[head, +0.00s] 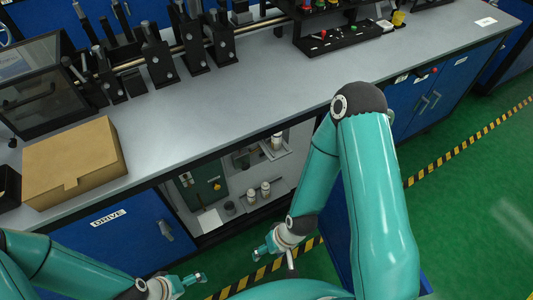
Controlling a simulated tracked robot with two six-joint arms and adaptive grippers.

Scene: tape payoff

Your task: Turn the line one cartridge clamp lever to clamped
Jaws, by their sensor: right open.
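I cannot single out the line one cartridge clamp lever with certainty. In the open bay under the bench, a dark green panel (200,186) carries a small yellow knob (217,186); I cannot tell whether this is part of the clamp. My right gripper (265,243) is open and seems empty, hanging low in front of the bay and apart from the panel. My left gripper (190,282) is low at the bottom edge, near the blue DRIVE cabinet; its fingers are small and partly hidden, so their opening is unclear.
The grey bench top (270,85) is clear in the middle. A cardboard box (72,165) and dark-framed case (40,90) stand left. Black upright blocks (158,62) line a rod at the back. White bottles (265,189) stand in the bay. Yellow-black tape (465,132) crosses the green floor.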

